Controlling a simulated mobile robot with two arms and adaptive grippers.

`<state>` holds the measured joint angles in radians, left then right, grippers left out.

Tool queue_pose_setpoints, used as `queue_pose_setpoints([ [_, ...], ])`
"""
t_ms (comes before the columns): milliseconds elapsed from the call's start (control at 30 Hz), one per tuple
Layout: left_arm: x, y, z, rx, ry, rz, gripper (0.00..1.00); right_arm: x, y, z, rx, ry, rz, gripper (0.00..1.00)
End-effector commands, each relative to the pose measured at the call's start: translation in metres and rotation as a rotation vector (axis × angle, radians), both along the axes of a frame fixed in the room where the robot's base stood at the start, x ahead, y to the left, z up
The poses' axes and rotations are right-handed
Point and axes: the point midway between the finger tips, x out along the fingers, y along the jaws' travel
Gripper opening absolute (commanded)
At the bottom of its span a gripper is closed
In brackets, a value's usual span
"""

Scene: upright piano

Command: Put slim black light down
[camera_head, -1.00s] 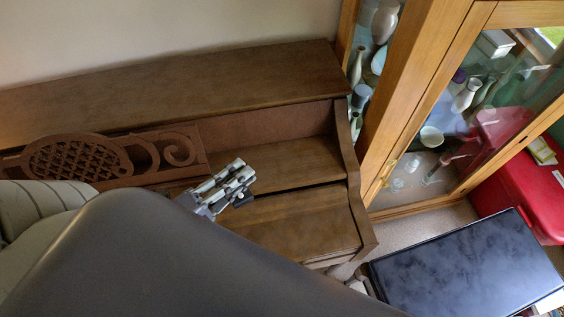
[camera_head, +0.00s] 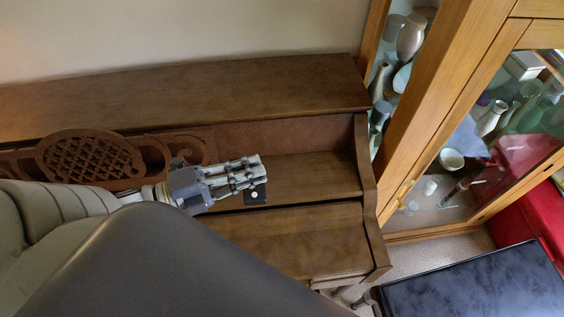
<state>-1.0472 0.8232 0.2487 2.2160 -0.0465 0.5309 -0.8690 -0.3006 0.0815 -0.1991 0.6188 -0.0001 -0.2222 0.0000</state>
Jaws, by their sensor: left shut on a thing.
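My left gripper (camera_head: 250,172) is over the keyboard-side ledge of the brown upright piano (camera_head: 285,240), in front of its carved music desk. It is shut on a small dark thing with a white dot, the slim black light (camera_head: 256,194), which shows just below the fingertips. Most of the light is hidden by the fingers, and I cannot tell whether it touches the wood. My right gripper is not in view.
The piano's flat top (camera_head: 200,98) is bare, and the ledge right of the gripper is clear. A glass-fronted wooden cabinet (camera_head: 445,110) with vases stands at the right. A black glossy surface (camera_head: 480,285) is at lower right. My own grey body parts cover the lower left.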

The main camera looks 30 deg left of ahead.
Motion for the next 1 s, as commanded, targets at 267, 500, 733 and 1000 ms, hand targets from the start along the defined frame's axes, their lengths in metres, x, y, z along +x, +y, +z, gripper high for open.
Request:
queue_pose_setpoints([
  [267, 0.040, -0.010, 0.001, 0.001, -0.008, -0.003, 0.00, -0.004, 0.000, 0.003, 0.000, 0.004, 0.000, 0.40],
  [500, 0.070, -0.017, -0.002, 0.001, -0.009, -0.002, 0.00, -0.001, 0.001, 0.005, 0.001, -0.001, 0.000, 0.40],
  [733, 0.085, -0.022, -0.004, 0.001, -0.006, -0.002, 0.00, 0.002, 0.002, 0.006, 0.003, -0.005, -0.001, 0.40],
  [1000, 0.087, -0.022, -0.028, 0.000, -0.002, 0.001, 0.00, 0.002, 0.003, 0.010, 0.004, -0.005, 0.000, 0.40],
])
